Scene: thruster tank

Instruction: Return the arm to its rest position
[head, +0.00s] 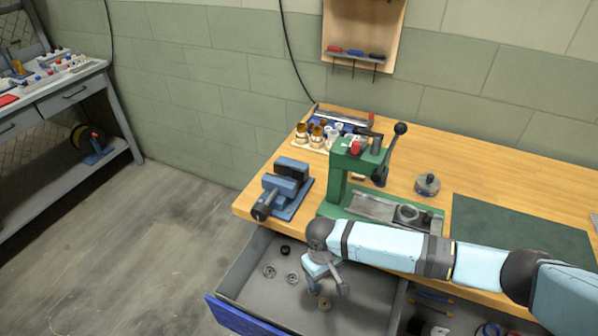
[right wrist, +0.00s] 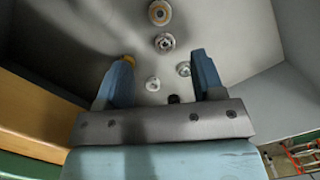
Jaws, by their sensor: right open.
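My right arm reaches in from the right across the front of the workbench. My right gripper (head: 327,287) points down into the open drawer (head: 236,318) below the bench top. It is open, and its two blue fingers show apart with nothing between their tips in the right wrist view (right wrist: 163,62). Several small round parts lie on the drawer floor. My left gripper does not show.
A green press (head: 345,165) with a lever stands on the wooden workbench (head: 450,140) behind my arm. A blue vise (head: 284,187) sits at the bench's left corner. A dark green mat (head: 520,225) lies right. Open floor (head: 150,240) lies left of the drawer.

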